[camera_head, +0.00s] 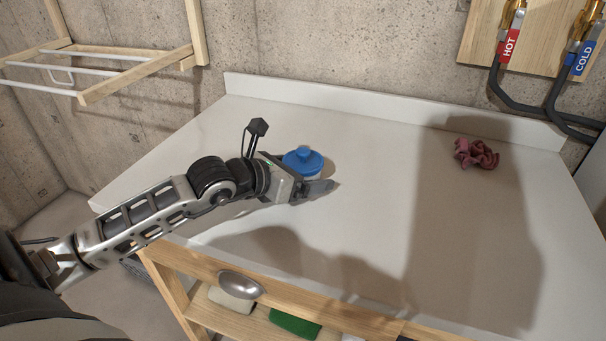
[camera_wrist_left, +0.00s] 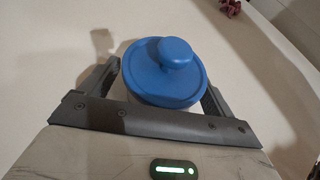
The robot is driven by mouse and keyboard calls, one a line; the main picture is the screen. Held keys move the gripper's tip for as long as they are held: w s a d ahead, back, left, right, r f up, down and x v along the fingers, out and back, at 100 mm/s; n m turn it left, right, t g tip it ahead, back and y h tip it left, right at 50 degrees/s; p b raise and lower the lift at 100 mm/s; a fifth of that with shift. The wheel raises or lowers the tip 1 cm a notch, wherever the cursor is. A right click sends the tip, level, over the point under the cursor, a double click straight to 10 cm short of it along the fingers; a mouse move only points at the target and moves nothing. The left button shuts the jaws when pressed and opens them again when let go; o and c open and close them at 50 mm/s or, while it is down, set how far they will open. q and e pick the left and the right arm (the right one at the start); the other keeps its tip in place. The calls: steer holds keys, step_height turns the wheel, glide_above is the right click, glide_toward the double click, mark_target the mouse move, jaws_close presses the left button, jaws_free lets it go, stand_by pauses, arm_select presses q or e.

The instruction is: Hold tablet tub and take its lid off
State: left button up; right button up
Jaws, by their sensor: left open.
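The tablet tub (camera_head: 313,174) stands upright on the white counter, with its round blue lid (camera_head: 302,159) and knob on top. In the left wrist view the blue lid (camera_wrist_left: 163,75) covers most of the tub, and only a little of the pale body shows under it. My left gripper (camera_head: 312,187) is low at the counter, with its open fingers on either side of the tub. In the left wrist view a finger of the left gripper (camera_wrist_left: 158,95) shows at each side of the lid. I cannot tell whether the fingers touch the tub. My right gripper is not in view.
A crumpled dark red cloth (camera_head: 476,154) lies at the back right of the counter (camera_head: 390,150). Hot and cold pipes (camera_head: 508,45) hang on the wall.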

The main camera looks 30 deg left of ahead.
arm_select(q)
steer(key=shift+w+f, duration=0.1)
steer(key=shift+w, duration=0.1)
steer(key=c, duration=1.1)
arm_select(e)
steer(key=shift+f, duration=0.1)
